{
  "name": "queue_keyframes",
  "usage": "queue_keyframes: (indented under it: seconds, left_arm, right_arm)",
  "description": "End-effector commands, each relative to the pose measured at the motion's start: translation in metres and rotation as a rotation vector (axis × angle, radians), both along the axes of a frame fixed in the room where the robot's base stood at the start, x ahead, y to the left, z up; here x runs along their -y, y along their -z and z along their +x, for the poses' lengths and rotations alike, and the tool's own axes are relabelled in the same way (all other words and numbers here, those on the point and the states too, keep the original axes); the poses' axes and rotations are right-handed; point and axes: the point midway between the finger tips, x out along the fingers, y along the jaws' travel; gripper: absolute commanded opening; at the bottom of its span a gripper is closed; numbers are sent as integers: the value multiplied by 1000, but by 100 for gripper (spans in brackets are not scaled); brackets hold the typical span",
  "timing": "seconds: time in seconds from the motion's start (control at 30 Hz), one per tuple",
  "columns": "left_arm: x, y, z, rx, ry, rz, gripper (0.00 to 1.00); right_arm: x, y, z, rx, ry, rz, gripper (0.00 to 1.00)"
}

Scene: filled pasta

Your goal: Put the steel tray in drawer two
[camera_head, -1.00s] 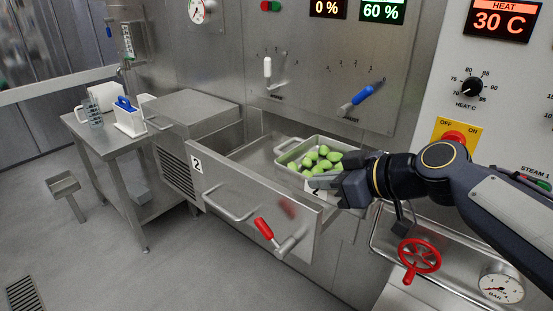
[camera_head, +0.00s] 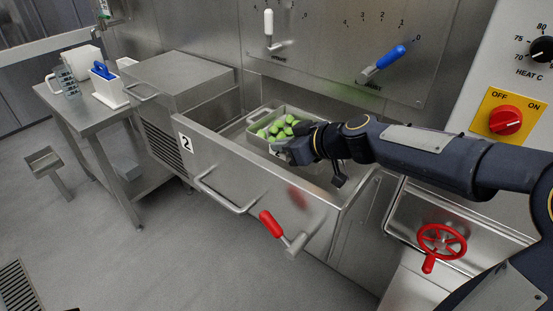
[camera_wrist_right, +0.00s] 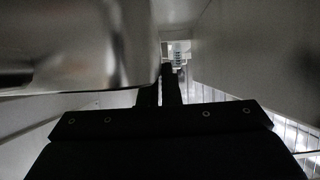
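The steel tray (camera_head: 257,121), with several green pasta pieces (camera_head: 278,129) in it, is within the open drawer two (camera_head: 222,172), towards its right end. Drawer two carries a "2" label on its front. I cannot tell whether the tray rests on the drawer's bottom. My right gripper (camera_head: 286,150) is at the tray's near right side. In the right wrist view its two fingers (camera_wrist_right: 160,92) are close together, apparently closed on the tray's edge, though the contact itself is hidden. My left gripper is not in view.
A red-handled lever (camera_head: 271,224) stands before the drawer front. A blue lever (camera_head: 389,60) and a white lever (camera_head: 268,24) are on the wall panel behind. A red valve wheel (camera_head: 441,241) is at the right. A side table (camera_head: 97,115) stands at left.

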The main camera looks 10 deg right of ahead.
Motion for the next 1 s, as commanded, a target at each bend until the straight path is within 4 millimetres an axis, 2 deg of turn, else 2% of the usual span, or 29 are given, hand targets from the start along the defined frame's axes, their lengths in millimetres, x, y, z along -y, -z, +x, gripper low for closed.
queue_keyframes:
  seconds: [0.03, 0.2, 0.37, 0.5, 0.8, 0.9, 1.0]
  left_arm:
    - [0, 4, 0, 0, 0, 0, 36]
    - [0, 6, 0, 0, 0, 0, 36]
    - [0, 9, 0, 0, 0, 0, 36]
    - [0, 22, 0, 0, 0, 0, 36]
    - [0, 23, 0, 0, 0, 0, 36]
    - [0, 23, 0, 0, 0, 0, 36]
    - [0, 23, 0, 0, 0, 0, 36]
  right_arm:
    - [-3, 10, 7, -1, -2, 1, 0]
    - [-7, 25, 21, 4, -1, -1, 0]
    - [-10, 37, 29, 1, 0, 0, 0]
    - [-9, 60, 28, 3, 1, 0, 0]
    - [-9, 64, 28, 4, -1, -1, 0]
    - [-9, 65, 27, 1, 0, 0, 15]
    - [-9, 65, 27, 1, 0, 0, 25]
